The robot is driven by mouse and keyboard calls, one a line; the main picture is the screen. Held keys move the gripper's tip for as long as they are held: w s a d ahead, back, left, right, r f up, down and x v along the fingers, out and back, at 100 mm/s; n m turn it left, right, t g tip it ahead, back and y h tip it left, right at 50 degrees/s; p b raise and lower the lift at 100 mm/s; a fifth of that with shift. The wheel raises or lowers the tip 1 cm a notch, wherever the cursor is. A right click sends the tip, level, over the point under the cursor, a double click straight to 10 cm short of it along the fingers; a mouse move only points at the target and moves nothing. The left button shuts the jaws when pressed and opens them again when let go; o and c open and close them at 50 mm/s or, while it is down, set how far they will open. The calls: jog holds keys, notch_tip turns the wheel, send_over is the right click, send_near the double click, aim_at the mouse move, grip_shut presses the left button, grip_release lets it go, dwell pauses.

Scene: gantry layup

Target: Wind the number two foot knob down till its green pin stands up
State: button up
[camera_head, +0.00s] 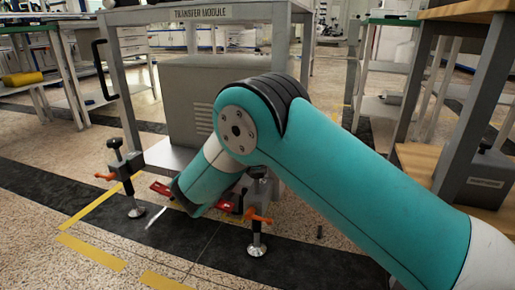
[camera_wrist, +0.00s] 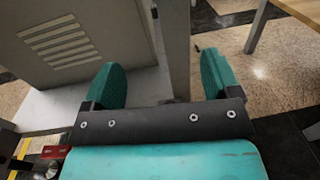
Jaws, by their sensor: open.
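Two levelling feet show under the transfer module in the head view. The left foot has a black knob (camera_head: 114,143), an orange lever (camera_head: 105,176) and a round metal pad on the floor. The right foot has a black knob (camera_head: 258,172), an orange lever (camera_head: 258,217) and a pad (camera_head: 257,250). I cannot read a number on either, and no green pin is visible. My gripper (camera_wrist: 160,60) is open in the wrist view, with a grey post (camera_wrist: 176,45) showing beyond the gap between its fingers. In the head view my arm hides the fingers.
The transfer module (camera_head: 200,13) stands ahead, with a vented grey cabinet (camera_head: 180,95) beneath its top. Red tags (camera_head: 160,188) show low by the feet. A wood-topped bench (camera_head: 470,10) stands close at the right. Floor at the front left is clear, marked with yellow tape.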

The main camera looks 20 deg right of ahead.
notch_tip(320, 180, up, 11)
jog(key=p, duration=0.6)
jog(key=shift+r, duration=0.15)
